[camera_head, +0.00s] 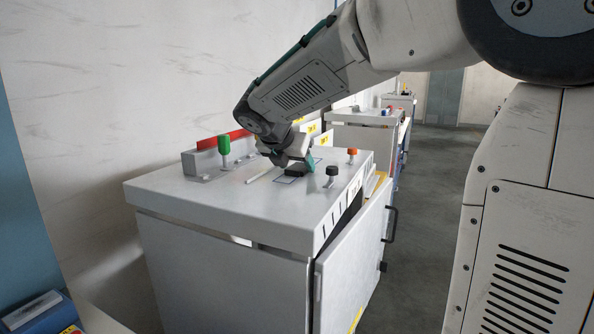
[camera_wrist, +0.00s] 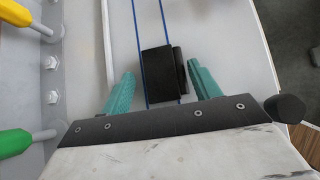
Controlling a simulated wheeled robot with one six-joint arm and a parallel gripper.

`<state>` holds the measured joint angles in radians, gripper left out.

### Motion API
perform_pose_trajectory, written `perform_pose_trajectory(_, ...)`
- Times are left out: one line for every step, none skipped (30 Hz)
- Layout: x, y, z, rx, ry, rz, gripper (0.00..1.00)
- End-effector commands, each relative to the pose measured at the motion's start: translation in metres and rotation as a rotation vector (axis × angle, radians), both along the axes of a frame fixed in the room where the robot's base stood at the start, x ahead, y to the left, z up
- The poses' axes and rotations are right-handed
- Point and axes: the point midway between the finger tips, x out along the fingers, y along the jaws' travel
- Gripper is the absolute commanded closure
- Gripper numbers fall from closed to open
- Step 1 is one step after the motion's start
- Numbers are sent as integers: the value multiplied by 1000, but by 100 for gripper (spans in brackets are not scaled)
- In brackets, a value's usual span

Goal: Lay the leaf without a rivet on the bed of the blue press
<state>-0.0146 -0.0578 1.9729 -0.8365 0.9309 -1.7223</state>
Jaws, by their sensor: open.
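My gripper (camera_wrist: 160,80) is open, its two teal fingers spread on either side of a small black piece (camera_wrist: 155,75). The piece is a dark plate with a raised rounded strip along its right side, and no rivet shows on it. It lies across two blue lines on the pale top; I cannot tell whether the fingers touch it. In the head view my gripper (camera_head: 295,164) is low over the cabinet top (camera_head: 210,195), and the wrist hides much of that spot. A blue object with a grey top (camera_head: 35,310) is at the lower left; I cannot tell whether it is the press.
A green handle (camera_head: 224,145) and a red bar (camera_head: 222,139) stand behind my gripper. A black knob (camera_head: 332,172) and an orange-topped knob (camera_head: 352,153) stand to its right. The cabinet door (camera_head: 350,265) is ajar. Another cabinet (camera_head: 365,117) stands farther back.

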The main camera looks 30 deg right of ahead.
Motion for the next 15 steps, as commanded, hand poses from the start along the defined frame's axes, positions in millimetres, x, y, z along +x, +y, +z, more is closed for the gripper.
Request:
perform_pose_trajectory(0,1,0,0,-1,1,38)
perform_pose_trajectory(0,1,0,0,0,1,38)
perform_pose_trajectory(0,2,0,0,0,1,41)
perform_pose_trajectory(0,2,0,0,0,1,49)
perform_pose_trajectory(0,2,0,0,0,1,58)
perform_pose_trajectory(0,2,0,0,0,1,69)
perform_pose_trajectory(0,2,0,0,0,1,77)
perform_pose_trajectory(0,2,0,0,0,1,85)
perform_pose_trajectory(0,2,0,0,0,1,89)
perform_pose_trajectory(0,2,0,0,0,1,89)
perform_pose_trajectory(0,2,1,0,0,1,93)
perform_pose_trajectory(0,2,1,0,-1,1,93)
perform_pose_trajectory(0,2,1,0,-1,1,93)
perform_pose_trajectory(0,2,1,0,-1,1,93)
perform_pose_trajectory(0,2,1,0,-1,1,93)
